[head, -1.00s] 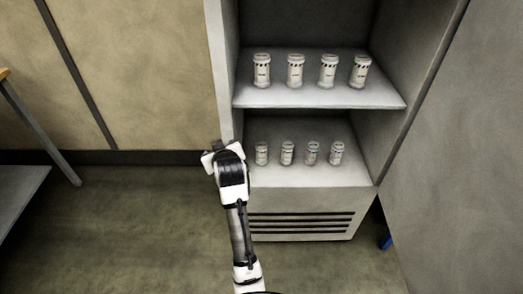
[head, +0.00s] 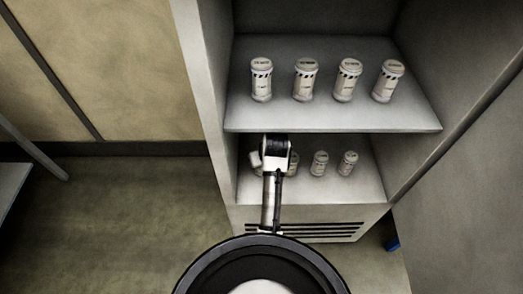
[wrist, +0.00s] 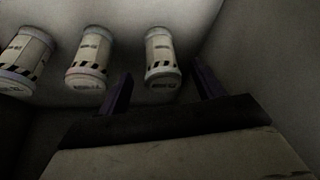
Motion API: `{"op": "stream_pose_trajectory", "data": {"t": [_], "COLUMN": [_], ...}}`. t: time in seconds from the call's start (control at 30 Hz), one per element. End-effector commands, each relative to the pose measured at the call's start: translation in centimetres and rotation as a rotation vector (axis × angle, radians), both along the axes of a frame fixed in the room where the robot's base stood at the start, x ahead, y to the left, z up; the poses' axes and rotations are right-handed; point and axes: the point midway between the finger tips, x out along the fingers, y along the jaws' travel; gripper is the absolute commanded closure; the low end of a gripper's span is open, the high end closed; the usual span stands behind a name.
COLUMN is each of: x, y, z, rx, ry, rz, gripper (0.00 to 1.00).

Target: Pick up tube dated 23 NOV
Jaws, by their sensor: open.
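Several white tubes with dark-striped labels stand upright on the lower shelf. In the head view, two show clear of my arm: one tube (head: 319,163) and the rightmost tube (head: 347,163). My wrist covers much of the left part of the row. In the wrist view, a tube at right (wrist: 161,55), a middle tube (wrist: 90,58) and a left tube (wrist: 24,60) show. My gripper (wrist: 162,70) is open, its dark fingers to either side of the right tube's near end. I cannot tell whether they touch it. No date is readable, so I cannot tell which is 23 NOV.
The upper shelf (head: 330,116) holds several larger striped tubes, such as one at its left (head: 261,80), above my arm. The cabinet's left wall (head: 205,90) and right wall stand close on both sides. A vent grille (head: 330,232) lies below the lower shelf.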

Motion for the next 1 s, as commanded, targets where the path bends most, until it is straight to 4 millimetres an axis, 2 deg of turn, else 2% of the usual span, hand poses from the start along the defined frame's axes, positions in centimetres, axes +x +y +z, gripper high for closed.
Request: {"op": "stream_pose_trajectory", "data": {"t": [0.37,0.67,0.97,1.0], "x": [1.2,3.0,3.2,3.2], "y": [0.4,1.0,1.1,1.1], "z": [-2.9,-6.3,-6.8,-6.8], "rx": [0.001,0.001,0.000,0.000], "ry": [0.007,0.005,0.003,0.003], "rz": [0.000,0.000,-0.001,-0.001], "gripper": [0.33,0.33,0.33,0.38]}}
